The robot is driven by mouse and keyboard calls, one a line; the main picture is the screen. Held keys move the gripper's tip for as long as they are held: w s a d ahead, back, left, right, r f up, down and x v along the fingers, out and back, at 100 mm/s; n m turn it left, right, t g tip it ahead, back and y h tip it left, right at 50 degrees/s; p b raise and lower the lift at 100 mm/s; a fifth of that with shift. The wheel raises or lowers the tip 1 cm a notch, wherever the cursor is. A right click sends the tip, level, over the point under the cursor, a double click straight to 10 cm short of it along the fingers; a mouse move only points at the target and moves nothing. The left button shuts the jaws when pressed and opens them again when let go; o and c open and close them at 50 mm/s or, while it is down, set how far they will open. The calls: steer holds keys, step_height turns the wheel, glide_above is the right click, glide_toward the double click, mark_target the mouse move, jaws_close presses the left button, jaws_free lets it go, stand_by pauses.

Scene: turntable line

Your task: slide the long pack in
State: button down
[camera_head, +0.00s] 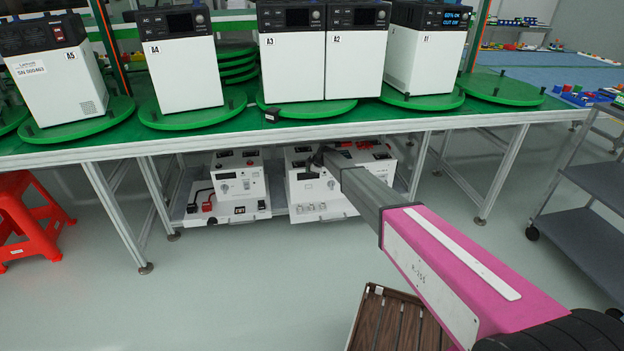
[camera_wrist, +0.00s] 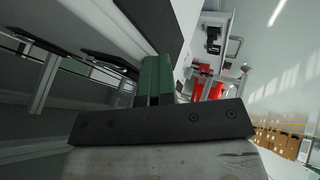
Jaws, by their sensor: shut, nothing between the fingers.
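The long pack is probably the wider white unit (camera_head: 318,207) on the low shelf under the green-topped table in the head view. Its front face has several controls along the lower edge, and my arm covers part of its right side. My gripper (camera_head: 322,157) is over its upper part; whether it touches is unclear. In the wrist view the fingers of my gripper (camera_wrist: 154,80) are together with nothing between them. A white surface with red and black fittings shows at the right there; I cannot tell which unit it is.
A smaller white unit (camera_head: 238,178) stands left on the low shelf (camera_head: 190,217). Table legs (camera_head: 118,215) flank the shelf. Above, the table (camera_head: 150,143) carries several white units on green discs. A red stool (camera_head: 28,215) is left, a grey cart (camera_head: 590,230) right. A brown slatted tray (camera_head: 395,318) is below.

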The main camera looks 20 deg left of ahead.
steer(key=w+a, duration=0.1)
steer(key=w, duration=0.1)
steer(key=w+a, duration=0.1)
steer(key=w, duration=0.1)
steer(key=w+a, duration=0.1)
steer(key=w, duration=0.1)
steer(key=shift+w+a, duration=0.2)
steer(key=shift+a, duration=0.2)
steer(key=shift+w+a, duration=0.1)
steer(key=shift+r, duration=0.1)
